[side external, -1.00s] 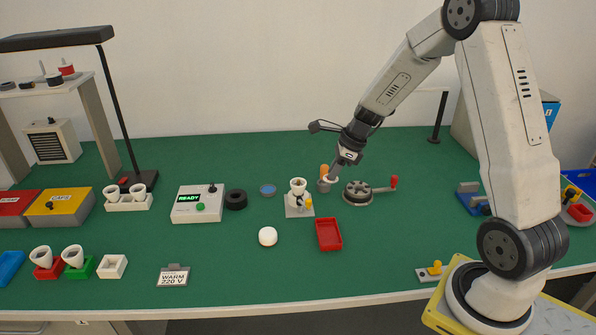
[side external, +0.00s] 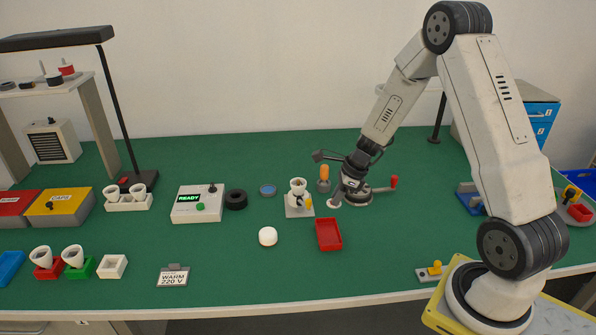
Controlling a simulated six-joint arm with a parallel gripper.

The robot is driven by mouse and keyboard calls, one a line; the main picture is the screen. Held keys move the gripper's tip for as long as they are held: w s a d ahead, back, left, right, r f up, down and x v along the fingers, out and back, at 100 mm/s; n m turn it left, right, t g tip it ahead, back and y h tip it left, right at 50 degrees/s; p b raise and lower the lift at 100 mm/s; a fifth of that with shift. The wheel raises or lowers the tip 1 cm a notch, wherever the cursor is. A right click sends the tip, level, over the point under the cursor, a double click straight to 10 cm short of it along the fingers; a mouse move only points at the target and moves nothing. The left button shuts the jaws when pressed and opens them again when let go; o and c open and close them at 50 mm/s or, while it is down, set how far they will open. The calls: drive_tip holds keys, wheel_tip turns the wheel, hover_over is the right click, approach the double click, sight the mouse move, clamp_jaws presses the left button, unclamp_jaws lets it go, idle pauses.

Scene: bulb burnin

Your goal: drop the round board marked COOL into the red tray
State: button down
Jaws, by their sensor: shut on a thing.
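The red tray (side external: 328,235) lies on the green bench top, in front of my arm's end. My gripper (side external: 336,200) is shut on a small pale round board (side external: 333,205) and points downward. The board appears just behind the tray's back edge in the picture; I cannot tell its exact height. Any marking on the board is too small to read. The tray looks empty.
A crank device with a red handle (side external: 393,184) stands just behind my gripper. A white socket stand (side external: 298,205) is left of the tray, and a white dome (side external: 268,237) lies farther left. An orange-handled tool (side external: 324,173) stands behind.

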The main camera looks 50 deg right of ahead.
drive_tip(key=shift+f, duration=1.55)
drive_tip(key=c, duration=0.5)
unclamp_jaws()
drive_tip(key=shift+c, duration=0.2)
drive_tip(key=shift+r, duration=0.1)
drive_tip(key=v, duration=0.7)
drive_tip(key=shift+s+r, duration=0.2)
drive_tip(key=shift+r, duration=0.05)
